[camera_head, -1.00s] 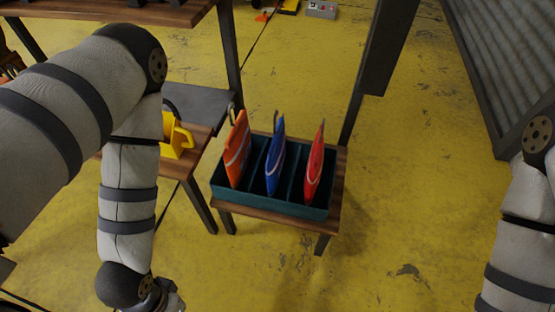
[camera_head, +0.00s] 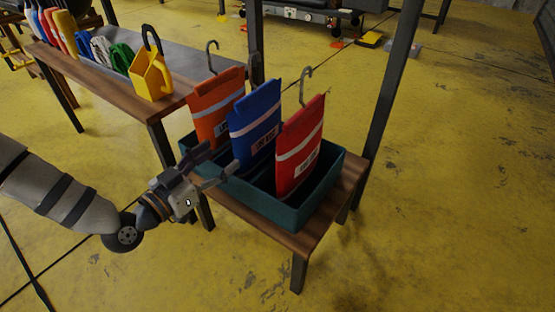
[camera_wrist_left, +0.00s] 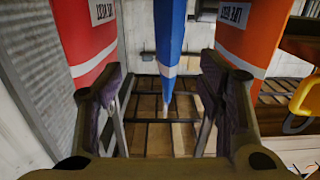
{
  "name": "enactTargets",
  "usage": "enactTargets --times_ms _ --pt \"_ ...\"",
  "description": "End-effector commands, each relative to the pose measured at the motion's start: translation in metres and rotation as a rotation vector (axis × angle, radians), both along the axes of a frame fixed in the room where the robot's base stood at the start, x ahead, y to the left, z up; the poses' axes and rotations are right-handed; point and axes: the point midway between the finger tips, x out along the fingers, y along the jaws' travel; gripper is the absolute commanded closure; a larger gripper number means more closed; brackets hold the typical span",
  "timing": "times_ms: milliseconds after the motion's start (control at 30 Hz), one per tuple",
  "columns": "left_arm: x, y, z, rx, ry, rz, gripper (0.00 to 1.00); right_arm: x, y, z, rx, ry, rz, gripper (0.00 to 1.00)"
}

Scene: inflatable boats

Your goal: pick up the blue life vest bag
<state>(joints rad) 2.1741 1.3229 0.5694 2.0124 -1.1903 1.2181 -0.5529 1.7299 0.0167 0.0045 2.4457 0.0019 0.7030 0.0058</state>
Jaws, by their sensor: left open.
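The blue life vest bag (camera_head: 256,125) stands upright in the middle slot of a dark green crate (camera_head: 322,193), with a hook on its top and a white stripe and label across it. An orange bag (camera_head: 216,108) stands to its left and a red bag (camera_head: 300,150) to its right. My left gripper (camera_head: 218,163) is open and empty at the near side of the crate, close to the blue bag. In the left wrist view the blue bag (camera_wrist_left: 169,40) shows edge-on, beyond and between the open fingers. My right gripper is out of view.
The crate sits on a small wooden table (camera_head: 290,240). A longer wooden bench (camera_head: 100,85) behind holds a yellow jug-like container (camera_head: 150,78) and several coloured bags. A dark upright post (camera_head: 385,100) stands behind the crate. Yellow floor is clear at the right.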

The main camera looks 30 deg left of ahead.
Motion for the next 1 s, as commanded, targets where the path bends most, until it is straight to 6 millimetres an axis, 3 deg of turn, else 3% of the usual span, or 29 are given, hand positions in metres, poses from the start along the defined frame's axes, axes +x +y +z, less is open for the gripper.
enactTargets --times_ms 100,300,467,700,967,1000 --pt "0.009 0.009 0.002 0.024 -0.035 0.014 0.38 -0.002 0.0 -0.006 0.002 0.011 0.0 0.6" --pt "0.053 0.005 0.002 0.024 -0.035 0.012 0.38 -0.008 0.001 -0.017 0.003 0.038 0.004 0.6" --pt "0.073 0.005 0.002 0.021 -0.032 0.013 0.38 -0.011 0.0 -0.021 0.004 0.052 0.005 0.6" --pt "0.117 0.005 -0.001 0.021 -0.032 0.012 0.38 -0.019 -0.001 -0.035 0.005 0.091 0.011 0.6" --pt "0.123 0.004 0.003 0.021 -0.032 0.012 0.38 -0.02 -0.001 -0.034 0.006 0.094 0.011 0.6" --pt "0.123 0.004 0.003 0.021 -0.032 0.012 0.43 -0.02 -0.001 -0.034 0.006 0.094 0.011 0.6"
